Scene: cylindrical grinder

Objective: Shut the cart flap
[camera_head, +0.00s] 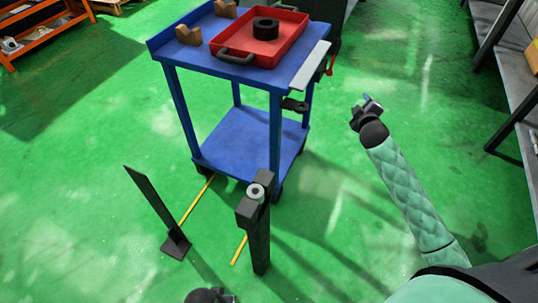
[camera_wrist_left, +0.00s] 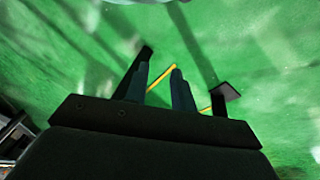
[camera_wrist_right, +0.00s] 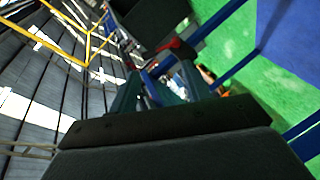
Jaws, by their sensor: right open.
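The blue cart (camera_head: 200,115) stands ahead of me with a red tray on its top shelf. A light grey plate (camera_head: 310,66), which looks like the flap, sticks out at the top's right edge; how far it is swung is hard to tell. A black fitting (camera_head: 295,105) sits below it. My right gripper (camera_head: 367,106) is right of the cart, apart from it, over the floor. Its fingers are apart and empty in the right wrist view (camera_wrist_right: 158,88). My left gripper (camera_head: 210,296) is at the bottom edge, mostly cut off; the left wrist view (camera_wrist_left: 160,80) shows its fingers apart and empty.
The red tray (camera_head: 262,50) holds a black ring (camera_head: 265,28). Brown blocks (camera_head: 188,35) stand beside it. A black post (camera_head: 258,225) and a thin dark stand (camera_head: 152,205) are in front of the cart. Grey benches line the right side. Green floor is clear between cart and benches.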

